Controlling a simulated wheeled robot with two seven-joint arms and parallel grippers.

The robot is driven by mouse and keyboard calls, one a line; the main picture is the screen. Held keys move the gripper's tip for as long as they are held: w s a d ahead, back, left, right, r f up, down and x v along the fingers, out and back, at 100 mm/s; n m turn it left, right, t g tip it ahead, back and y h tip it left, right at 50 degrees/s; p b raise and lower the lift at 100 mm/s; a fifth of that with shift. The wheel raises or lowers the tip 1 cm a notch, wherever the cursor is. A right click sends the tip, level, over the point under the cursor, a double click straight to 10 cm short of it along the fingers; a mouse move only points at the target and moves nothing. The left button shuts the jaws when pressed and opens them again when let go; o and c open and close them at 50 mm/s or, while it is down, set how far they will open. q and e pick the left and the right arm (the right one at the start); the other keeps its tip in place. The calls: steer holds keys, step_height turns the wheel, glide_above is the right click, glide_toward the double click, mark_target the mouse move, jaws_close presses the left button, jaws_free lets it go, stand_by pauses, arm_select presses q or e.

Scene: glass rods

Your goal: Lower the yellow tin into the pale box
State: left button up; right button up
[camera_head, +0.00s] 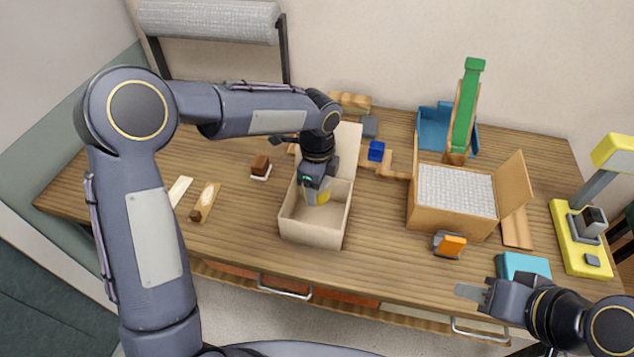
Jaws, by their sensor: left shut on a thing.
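The yellow tin (323,197) shows at the tip of my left gripper (318,194), which is shut on it. The gripper points down into the open pale box (312,236) in the middle of the table. The tin appears within the box's walls; I cannot tell whether it touches the floor of the box. The gripper hides part of the tin and the back of the box. My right gripper (470,292) is near the table's front edge at the right, away from the box; its fingers are too small to tell open from shut.
A cardboard box (452,224) with pale wrap inside stands to the right. A blue bin (431,128), a green-topped upright piece (467,105), an orange tape dispenser (450,244) and a yellow device (580,240) are also right. A brown block (260,165) lies left. The front middle is clear.

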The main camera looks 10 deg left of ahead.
arm_select(q)
steer(key=b, duration=0.4)
glide_above(317, 220)
steer(key=shift+f, duration=2.85)
steer(key=shift+f+b, duration=1.65)
steer(key=shift+f, duration=0.9)
steer(key=o, duration=1.1)
steer(key=shift+o, duration=0.2)
steer(key=shift+r, duration=0.1)
